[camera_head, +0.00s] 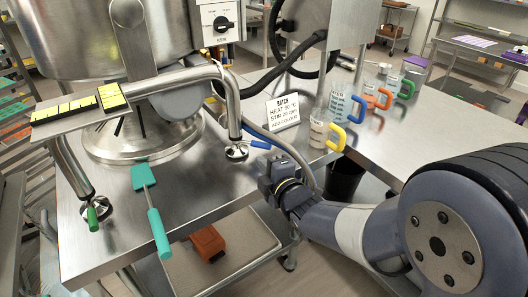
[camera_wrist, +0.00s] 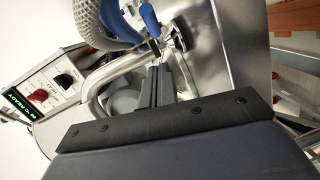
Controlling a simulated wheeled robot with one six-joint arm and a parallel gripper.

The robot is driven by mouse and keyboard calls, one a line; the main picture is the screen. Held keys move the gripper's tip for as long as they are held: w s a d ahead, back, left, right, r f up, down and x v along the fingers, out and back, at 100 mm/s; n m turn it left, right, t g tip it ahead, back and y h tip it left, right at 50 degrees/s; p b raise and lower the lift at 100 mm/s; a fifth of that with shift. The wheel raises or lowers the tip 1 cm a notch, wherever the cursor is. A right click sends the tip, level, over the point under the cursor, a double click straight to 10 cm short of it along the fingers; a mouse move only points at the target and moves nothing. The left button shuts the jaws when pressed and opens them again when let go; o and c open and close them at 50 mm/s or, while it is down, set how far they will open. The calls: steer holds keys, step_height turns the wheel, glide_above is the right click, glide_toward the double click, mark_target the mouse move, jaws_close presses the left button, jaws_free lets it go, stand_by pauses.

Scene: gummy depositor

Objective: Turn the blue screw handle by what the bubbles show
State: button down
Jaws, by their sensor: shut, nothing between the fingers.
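The blue screw handle (camera_head: 261,144) sticks out to the right of the right-hand levelling foot (camera_head: 237,151) on the steel table. It also shows in the wrist view (camera_wrist: 150,20), just beyond my fingertips. My gripper (camera_wrist: 160,70) is shut and empty, close to the handle; I cannot tell whether they touch. In the head view my gripper (camera_head: 268,172) is just below the handle, its fingertips hard to make out. A second foot at the left has a green handle (camera_head: 93,219).
A teal spatula (camera_head: 158,230) lies over the table's front edge. A batch card (camera_head: 283,112) and jugs with coloured handles (camera_head: 336,137) stand to the right. The steel kettle (camera_head: 100,40) and bent tube legs (camera_head: 233,105) are near the foot. The front tabletop is partly clear.

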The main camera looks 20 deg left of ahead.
mark_target(261, 146)
steer(key=x, duration=0.3)
steer(key=shift+w+d+f+p, duration=0.1)
steer(key=shift+w+p, duration=0.1)
steer(key=shift+w, duration=0.4)
steer(key=shift+w+d+f+p, duration=0.1)
steer(key=shift+w+p, duration=0.1)
steer(key=shift+w, duration=0.4)
steer(key=shift+w+f, duration=0.2)
steer(key=shift+w, duration=0.6)
steer(key=shift+w+f+b, duration=0.2)
steer(key=shift+w+b, duration=0.15)
steer(key=shift+b, duration=0.25)
steer(key=shift+w+r+b, duration=0.1)
steer(key=shift+w+b, duration=0.2)
